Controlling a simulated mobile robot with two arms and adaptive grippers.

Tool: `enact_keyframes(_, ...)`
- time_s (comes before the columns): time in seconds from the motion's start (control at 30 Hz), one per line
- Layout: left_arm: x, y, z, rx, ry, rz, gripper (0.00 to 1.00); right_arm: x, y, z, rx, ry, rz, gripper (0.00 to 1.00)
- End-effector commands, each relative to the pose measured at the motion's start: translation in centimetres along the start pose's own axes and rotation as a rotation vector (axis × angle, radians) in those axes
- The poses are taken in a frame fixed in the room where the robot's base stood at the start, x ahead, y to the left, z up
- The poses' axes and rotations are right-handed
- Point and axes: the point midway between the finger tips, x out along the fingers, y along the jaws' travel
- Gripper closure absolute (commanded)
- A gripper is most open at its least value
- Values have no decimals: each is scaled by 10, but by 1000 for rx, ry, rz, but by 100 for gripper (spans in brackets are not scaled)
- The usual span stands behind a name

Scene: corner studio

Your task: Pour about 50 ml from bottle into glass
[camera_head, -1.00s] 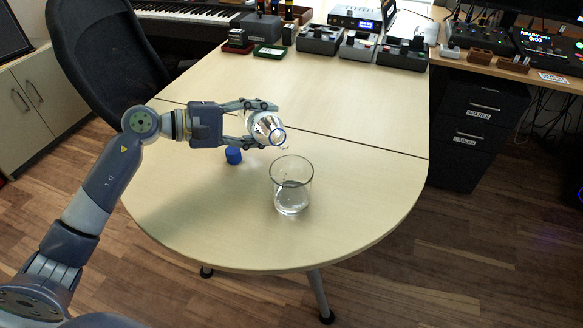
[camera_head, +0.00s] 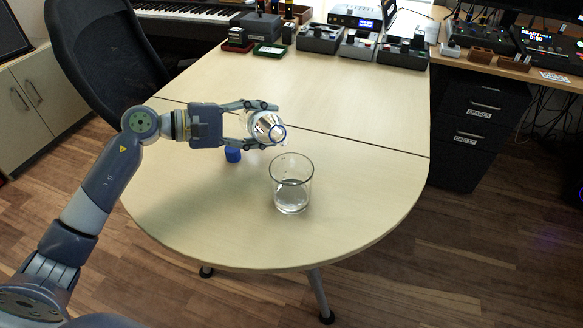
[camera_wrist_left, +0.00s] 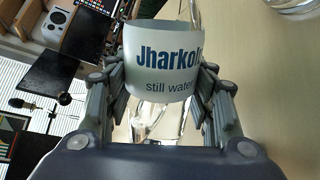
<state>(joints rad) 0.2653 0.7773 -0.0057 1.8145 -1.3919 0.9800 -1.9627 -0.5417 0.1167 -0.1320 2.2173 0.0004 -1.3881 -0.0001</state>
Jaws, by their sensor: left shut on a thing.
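My left gripper (camera_head: 262,124) is shut around a clear bottle (camera_head: 268,128) above the table. The bottle is tilted, its open mouth pointing toward the glass. In the left wrist view its label (camera_wrist_left: 163,68) reads "still water" between the fingers. The glass (camera_head: 291,183) stands upright on the table below and to the right of the bottle, with clear liquid in its lower part. Small drops show between the mouth and the glass. The glass's edge also shows at the top right of the left wrist view. A blue cap (camera_head: 233,154) lies on the table. My right gripper is not in view.
The pale wooden table (camera_head: 370,190) has free room around the glass. Several pedals and boxes (camera_head: 320,38) line its far edge. A black chair (camera_head: 105,65) stands at the left, and a dark drawer unit (camera_head: 475,125) at the right.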

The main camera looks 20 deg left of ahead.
Motion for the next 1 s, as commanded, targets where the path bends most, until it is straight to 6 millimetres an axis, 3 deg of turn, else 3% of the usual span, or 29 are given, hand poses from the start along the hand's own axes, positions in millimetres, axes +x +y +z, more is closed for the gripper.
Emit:
enact_keyframes(0.13, 0, -3, 3, -72, -19, 1, 84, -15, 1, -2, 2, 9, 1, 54)
enact_keyframes(0.5, -1, 2, 36, -499, -132, 0, 84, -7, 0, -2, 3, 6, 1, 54)
enact_keyframes(0.73, -1, 3, 39, -795, -211, 0, 84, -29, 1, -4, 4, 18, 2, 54)
enact_keyframes(1.0, 0, -1, 46, -1047, -277, -1, 84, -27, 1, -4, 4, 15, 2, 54)
